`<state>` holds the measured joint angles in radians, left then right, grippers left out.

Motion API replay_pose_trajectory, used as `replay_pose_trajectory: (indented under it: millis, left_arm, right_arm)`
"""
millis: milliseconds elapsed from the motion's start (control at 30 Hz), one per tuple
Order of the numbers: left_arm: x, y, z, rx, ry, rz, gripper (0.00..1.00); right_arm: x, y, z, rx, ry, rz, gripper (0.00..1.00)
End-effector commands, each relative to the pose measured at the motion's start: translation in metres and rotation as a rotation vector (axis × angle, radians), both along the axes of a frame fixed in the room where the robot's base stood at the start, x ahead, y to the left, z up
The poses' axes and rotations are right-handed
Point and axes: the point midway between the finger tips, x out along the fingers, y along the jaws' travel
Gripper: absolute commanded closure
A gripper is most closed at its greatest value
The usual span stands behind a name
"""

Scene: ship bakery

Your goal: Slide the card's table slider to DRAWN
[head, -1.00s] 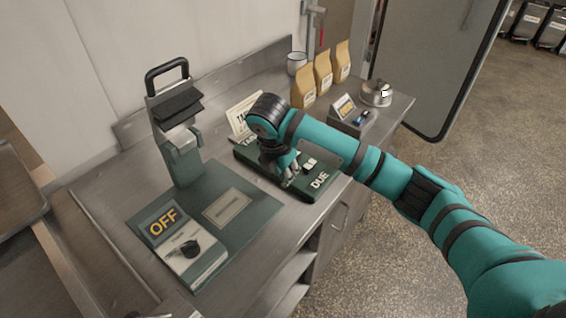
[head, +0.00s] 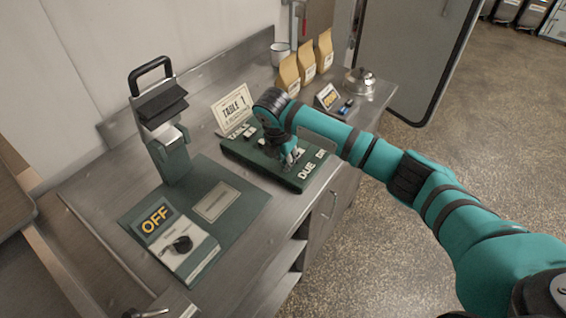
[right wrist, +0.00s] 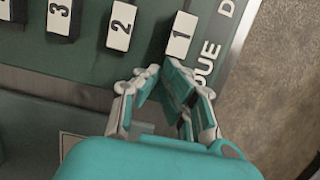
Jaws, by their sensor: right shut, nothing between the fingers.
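The card (head: 233,108) stands propped behind the green slider board (head: 240,152) and reads "TABLE 1"; its smaller print is unreadable. The board has "DUE" and part of "DR…" at its right end. In the right wrist view, the white slider marked 1 (right wrist: 182,34) is beside "DUE" (right wrist: 207,60), with slider 2 (right wrist: 121,25) and slider 3 (right wrist: 59,18) to its left. My right gripper (head: 291,158) is shut and empty over the board. Its fingertips (right wrist: 162,70) are just below slider 1; contact cannot be told. My left gripper is out of view.
A machine with a black handle (head: 152,67) stands left on a green mat (head: 250,197), with an "OFF" box (head: 180,245) in front. Paper bags (head: 307,63), a small sign (head: 327,96) and a metal pot (head: 360,81) are behind right. Open floor lies right.

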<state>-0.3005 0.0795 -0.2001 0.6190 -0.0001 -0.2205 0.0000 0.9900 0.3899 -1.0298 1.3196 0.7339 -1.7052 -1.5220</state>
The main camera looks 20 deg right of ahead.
Motion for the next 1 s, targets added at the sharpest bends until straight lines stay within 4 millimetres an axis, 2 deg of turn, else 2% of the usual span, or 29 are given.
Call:
replay_pose_trajectory:
  millis: [33, 200, 367, 767, 867, 1000]
  left_arm:
    - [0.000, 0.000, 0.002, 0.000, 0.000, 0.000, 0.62]
    - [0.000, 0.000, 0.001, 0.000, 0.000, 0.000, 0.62]
    - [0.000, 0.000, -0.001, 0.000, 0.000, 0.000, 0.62]
    - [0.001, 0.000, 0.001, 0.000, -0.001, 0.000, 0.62]
    - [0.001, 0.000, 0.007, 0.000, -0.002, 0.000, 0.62]
    - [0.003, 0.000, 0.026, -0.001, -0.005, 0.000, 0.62]
  right_arm:
    - [0.008, -0.012, 0.002, -0.003, -0.001, -0.009, 1.00]
    - [0.033, -0.044, 0.000, -0.001, -0.001, -0.009, 1.00]
    - [0.045, -0.060, 0.001, -0.001, -0.001, -0.005, 1.00]
    - [0.047, -0.061, 0.001, -0.002, -0.002, -0.003, 1.00]
    - [0.045, -0.058, 0.003, -0.001, -0.002, -0.002, 1.00]
    - [0.038, -0.047, 0.007, -0.002, 0.000, -0.003, 1.00]
